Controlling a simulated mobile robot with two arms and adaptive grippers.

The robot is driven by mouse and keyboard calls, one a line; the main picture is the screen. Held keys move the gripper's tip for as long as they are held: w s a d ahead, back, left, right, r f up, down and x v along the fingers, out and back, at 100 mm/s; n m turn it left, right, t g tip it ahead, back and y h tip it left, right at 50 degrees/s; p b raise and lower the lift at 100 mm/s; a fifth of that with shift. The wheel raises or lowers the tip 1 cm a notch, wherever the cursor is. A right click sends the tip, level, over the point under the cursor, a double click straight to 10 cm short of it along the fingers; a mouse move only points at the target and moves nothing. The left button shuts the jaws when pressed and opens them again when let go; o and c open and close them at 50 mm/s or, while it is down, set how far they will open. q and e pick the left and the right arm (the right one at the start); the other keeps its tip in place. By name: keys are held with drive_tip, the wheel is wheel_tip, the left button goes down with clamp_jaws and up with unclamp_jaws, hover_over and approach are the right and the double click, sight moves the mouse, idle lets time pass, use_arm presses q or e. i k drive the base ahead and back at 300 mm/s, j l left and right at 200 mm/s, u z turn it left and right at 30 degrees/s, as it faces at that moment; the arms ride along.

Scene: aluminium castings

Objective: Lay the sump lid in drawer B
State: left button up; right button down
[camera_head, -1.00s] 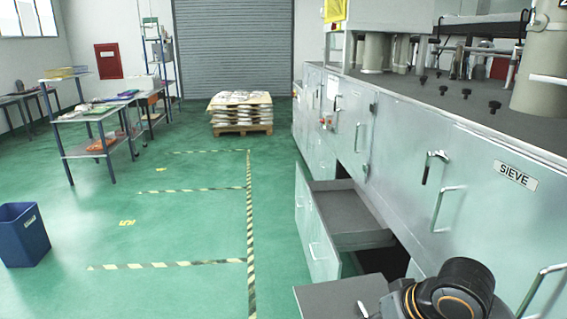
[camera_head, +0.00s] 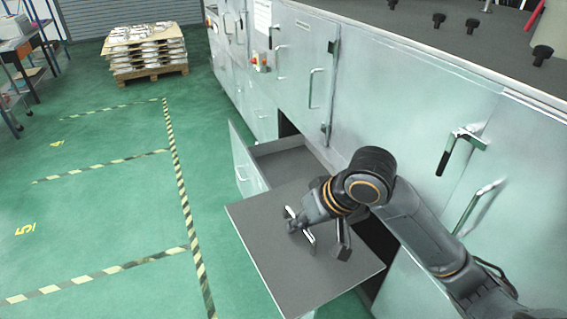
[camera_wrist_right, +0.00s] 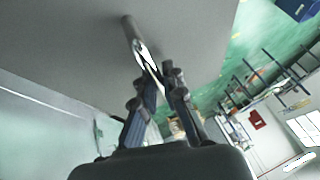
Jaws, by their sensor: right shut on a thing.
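A flat dark-grey plate with a pale edge, which looks like the sump lid (camera_head: 262,236), lies level in front of the cabinet. My right gripper (camera_head: 303,230) is over the plate, shut on its metal handle (camera_head: 291,212). In the right wrist view the gripper (camera_wrist_right: 157,78) is closed at the handle (camera_wrist_right: 146,58), against the plate's grey face (camera_wrist_right: 72,40). An open drawer (camera_head: 288,160) with a grey interior stands just beyond the plate, which hides its near part. I can read no letter on it. I cannot tell whether the plate touches it. My left gripper is out of view.
The cabinet wall (camera_head: 400,120) runs along the right with protruding latches and handles (camera_head: 461,151). A dark opening (camera_head: 376,240) shows beside the plate. The green floor (camera_head: 110,220) at left is clear, with striped tape. A loaded pallet (camera_head: 147,68) stands far back.

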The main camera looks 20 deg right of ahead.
sight(295, 180)
drive_tip(key=i, duration=1.7)
drive_tip(key=i+z, duration=0.45)
drive_tip(key=i+j+z, duration=0.25)
drive_tip(key=z, duration=0.2)
drive_tip(key=i, duration=0.05)
